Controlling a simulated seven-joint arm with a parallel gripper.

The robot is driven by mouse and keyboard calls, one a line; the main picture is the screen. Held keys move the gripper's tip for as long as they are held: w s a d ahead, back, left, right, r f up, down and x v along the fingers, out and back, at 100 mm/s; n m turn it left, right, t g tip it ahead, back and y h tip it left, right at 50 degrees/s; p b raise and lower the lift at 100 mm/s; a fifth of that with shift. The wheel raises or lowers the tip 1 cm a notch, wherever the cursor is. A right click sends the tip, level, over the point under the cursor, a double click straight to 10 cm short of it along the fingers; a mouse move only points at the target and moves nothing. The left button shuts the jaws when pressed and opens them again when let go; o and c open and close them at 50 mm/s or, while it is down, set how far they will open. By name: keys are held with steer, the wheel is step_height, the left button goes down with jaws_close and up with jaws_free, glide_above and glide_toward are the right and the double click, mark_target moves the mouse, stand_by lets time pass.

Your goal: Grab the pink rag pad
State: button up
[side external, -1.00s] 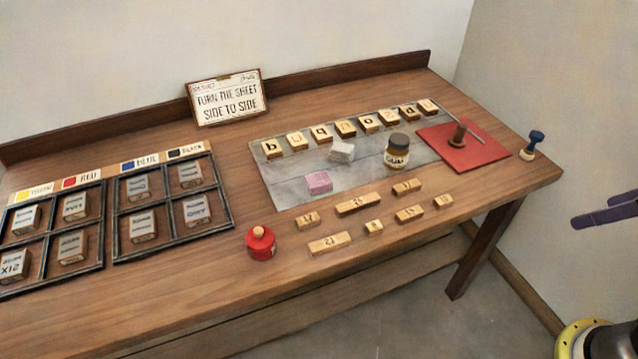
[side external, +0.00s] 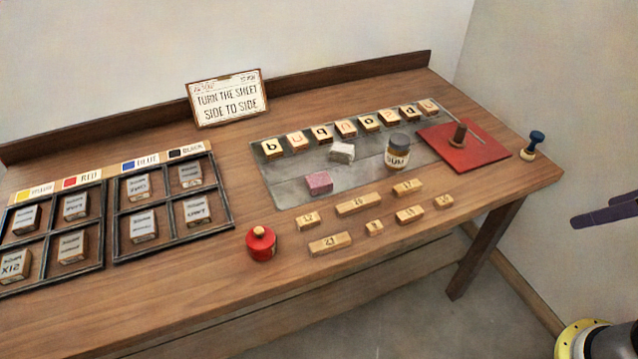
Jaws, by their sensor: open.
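The pink rag pad (side external: 319,183) is a small speckled block. It lies near the front left of the grey slab (side external: 290,182) on the wooden table. A whitish-grey pad (side external: 342,152) lies behind it and to the right, apart from it. My gripper (side external: 603,214) shows only partly at the right edge, as dark purple fingers off the table's right end. It is open, far from the pink pad and touching nothing in view.
Letter blocks (side external: 345,127) line the slab's back. A jar (side external: 397,152) stands right of the pads. A red plate (side external: 472,152) with a spool, a dark stamp (side external: 532,146), loose numbered blocks (side external: 359,204), a red pot (side external: 261,243) and divided trays (side external: 108,222) surround the slab.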

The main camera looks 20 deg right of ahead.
steer(key=w+r+m+t, duration=0.2)
steer(key=w+r+m, duration=0.1)
steer(key=w+r, duration=0.9)
steer(key=n+g, duration=0.3)
glide_above(320, 180)
steer(key=s, duration=0.3)
steer(key=f, duration=3.1)
steer(key=shift+w+f, duration=0.25)
steer(key=shift+f, duration=0.05)
steer(key=shift+x, duration=3.15)
steer(key=shift+s, duration=0.1)
steer(key=shift+c, duration=0.3)
